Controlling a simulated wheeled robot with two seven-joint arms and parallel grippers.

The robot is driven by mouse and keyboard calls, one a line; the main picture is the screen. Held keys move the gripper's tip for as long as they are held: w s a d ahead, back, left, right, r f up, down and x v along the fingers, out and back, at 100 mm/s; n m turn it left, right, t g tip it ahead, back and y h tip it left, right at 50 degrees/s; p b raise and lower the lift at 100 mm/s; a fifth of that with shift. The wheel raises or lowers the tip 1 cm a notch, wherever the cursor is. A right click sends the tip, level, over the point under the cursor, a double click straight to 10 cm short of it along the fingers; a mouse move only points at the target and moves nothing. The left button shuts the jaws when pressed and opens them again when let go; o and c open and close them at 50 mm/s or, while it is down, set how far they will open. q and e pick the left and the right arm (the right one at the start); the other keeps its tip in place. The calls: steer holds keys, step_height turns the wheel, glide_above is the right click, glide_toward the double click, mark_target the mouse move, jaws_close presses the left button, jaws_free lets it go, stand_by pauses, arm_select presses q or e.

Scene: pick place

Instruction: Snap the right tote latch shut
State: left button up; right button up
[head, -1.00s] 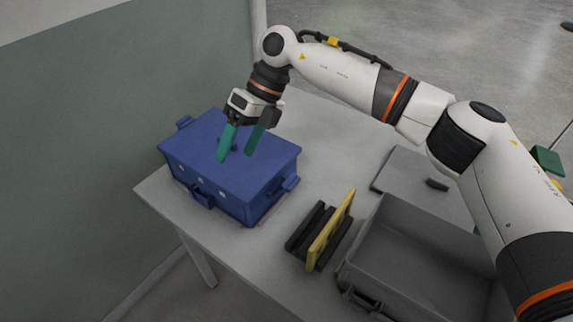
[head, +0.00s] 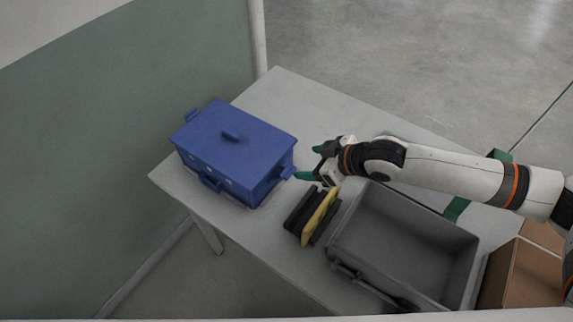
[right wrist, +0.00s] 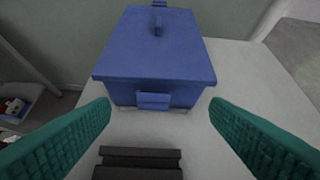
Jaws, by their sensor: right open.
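The blue tote (head: 232,148) stands on the grey table with its lid on. Its right latch (head: 286,172) is at the tote's right end, close to my right gripper; in the right wrist view the latch (right wrist: 153,100) is a blue tab sticking out below the lid edge, centred between the fingers. My right gripper (head: 310,164) is open and empty, its green fingers pointing at that end of the tote. In the right wrist view the gripper (right wrist: 160,115) shows both fingers spread wide, apart from the latch. My left gripper is not in view.
A black rack (head: 301,209) with a yellow plate (head: 320,216) stands just in front of my right gripper. An open grey case (head: 405,240) lies to its right. A cardboard box (head: 522,275) is beside the table. The table's back is clear.

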mark_target(291, 172)
steer(key=shift+m+g+h, duration=0.3)
steer(key=x, duration=0.8)
steer(key=s+f+x, duration=0.1)
steer(key=x, duration=0.2)
steer(key=shift+f+p, duration=0.3)
steer(key=shift+p, duration=0.05)
steer(key=shift+c, duration=0.2)
